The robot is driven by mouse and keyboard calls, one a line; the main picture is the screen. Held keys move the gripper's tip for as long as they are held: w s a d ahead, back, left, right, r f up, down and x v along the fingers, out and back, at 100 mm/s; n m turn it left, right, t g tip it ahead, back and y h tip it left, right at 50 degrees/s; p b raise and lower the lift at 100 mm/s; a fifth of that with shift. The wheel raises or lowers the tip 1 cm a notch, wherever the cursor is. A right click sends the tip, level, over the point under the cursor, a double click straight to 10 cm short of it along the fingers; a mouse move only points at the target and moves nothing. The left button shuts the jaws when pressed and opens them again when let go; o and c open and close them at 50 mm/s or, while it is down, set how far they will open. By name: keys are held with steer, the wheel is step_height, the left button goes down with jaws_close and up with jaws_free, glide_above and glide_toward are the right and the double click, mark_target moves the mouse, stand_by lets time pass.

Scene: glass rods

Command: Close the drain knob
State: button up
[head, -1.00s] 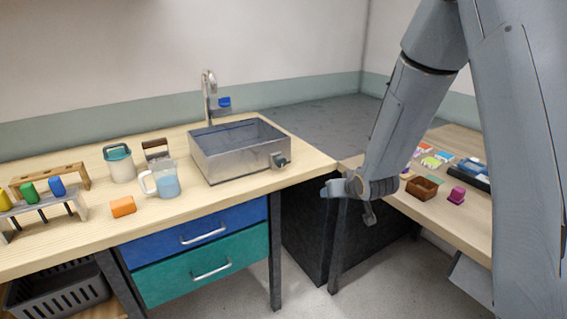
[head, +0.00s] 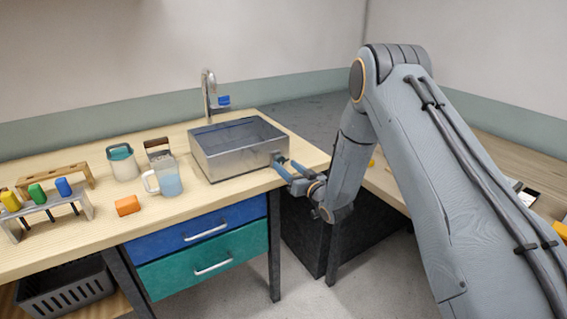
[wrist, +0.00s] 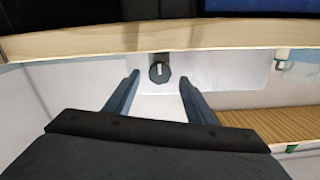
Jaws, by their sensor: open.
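The drain knob (wrist: 159,72) is a dark round knob with a pale bar mark, between and just beyond my fingertips in the wrist view. In the head view it sits low on the right end of the metal sink (head: 225,160) and is mostly hidden by my fingers. My gripper (head: 279,165) is open, its two fingers pointing at the knob from the right. In the wrist view my open gripper (wrist: 159,82) has one finger to each side of the knob, apart from it.
A faucet with a blue handle (head: 224,100) stands behind the sink. A clear pitcher (head: 169,181), a teal-topped jar (head: 122,164) and an orange block (head: 127,205) stand to the left. Blue and teal drawers (head: 205,262) are below the tabletop.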

mark_target(281, 161)
steer(key=shift+x, duration=1.5)
steer(key=shift+c, duration=0.4)
steer(key=c, duration=1)
steer(key=shift+o, duration=0.2)
